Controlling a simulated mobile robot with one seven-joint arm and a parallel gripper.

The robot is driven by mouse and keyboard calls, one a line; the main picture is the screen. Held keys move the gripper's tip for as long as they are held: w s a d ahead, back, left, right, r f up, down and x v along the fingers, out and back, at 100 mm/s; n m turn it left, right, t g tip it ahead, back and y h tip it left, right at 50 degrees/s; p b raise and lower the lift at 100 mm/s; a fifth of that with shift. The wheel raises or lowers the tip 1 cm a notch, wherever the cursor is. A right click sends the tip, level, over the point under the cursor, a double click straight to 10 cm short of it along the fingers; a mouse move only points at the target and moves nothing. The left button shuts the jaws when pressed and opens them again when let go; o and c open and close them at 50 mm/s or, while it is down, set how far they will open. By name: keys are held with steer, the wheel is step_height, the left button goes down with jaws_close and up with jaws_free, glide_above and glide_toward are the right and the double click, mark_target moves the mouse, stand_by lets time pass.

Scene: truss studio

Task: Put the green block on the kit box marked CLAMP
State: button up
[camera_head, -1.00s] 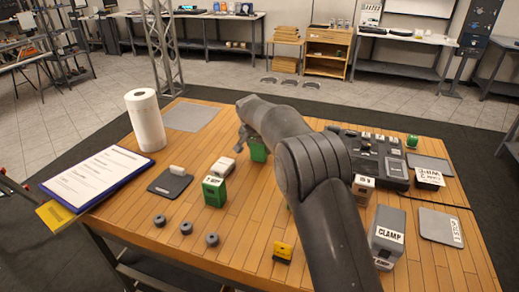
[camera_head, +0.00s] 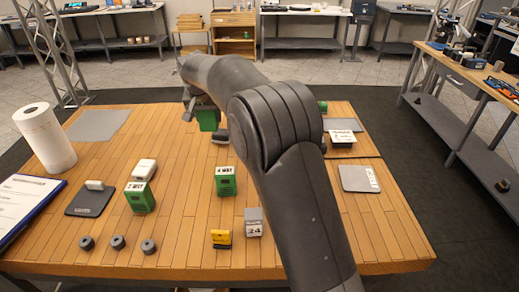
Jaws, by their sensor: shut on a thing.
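My gripper (camera_head: 198,107) is over the far part of the wooden table, partly hidden by my own arm. It is shut on a green block (camera_head: 208,119), whose lower part shows below the fingers. I cannot tell whether the block is clear of the tabletop. Two other green blocks stand nearer: one marked 2 WAY (camera_head: 140,198) at the left and one marked 4 WAY (camera_head: 225,182) in the middle. The CLAMP kit box does not show now; my arm appears to cover its place.
A grey box marked 24 (camera_head: 253,222) and a yellow piece (camera_head: 221,239) stand near the front. A white-topped block (camera_head: 144,170), a dark pad (camera_head: 90,199) and a paper roll (camera_head: 45,138) are at left. A grey plate (camera_head: 359,178) lies at right.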

steer(key=s+d+r, duration=0.4)
steer(key=d, duration=0.4)
steer(key=s+d+r, duration=0.3)
steer(key=d, duration=0.4)
steer(key=s+d+r, duration=0.4)
steer(key=d, duration=0.4)
steer(key=s+d+f, duration=0.1)
steer(key=s+d, duration=1.6)
steer(key=s, duration=0.4)
steer(key=w+a+f, duration=0.2)
steer(key=a, duration=0.1)
steer(key=w+a+f, duration=0.2)
steer(key=a, duration=0.1)
steer(key=w+a+f, duration=0.2)
steer(key=a, duration=0.1)
steer(key=shift+a+f, duration=0.2)
steer(key=shift+f, duration=0.05)
steer(key=shift+w+a+f, duration=0.1)
steer(key=shift+f, duration=2)
steer(key=shift+f, duration=0.1)
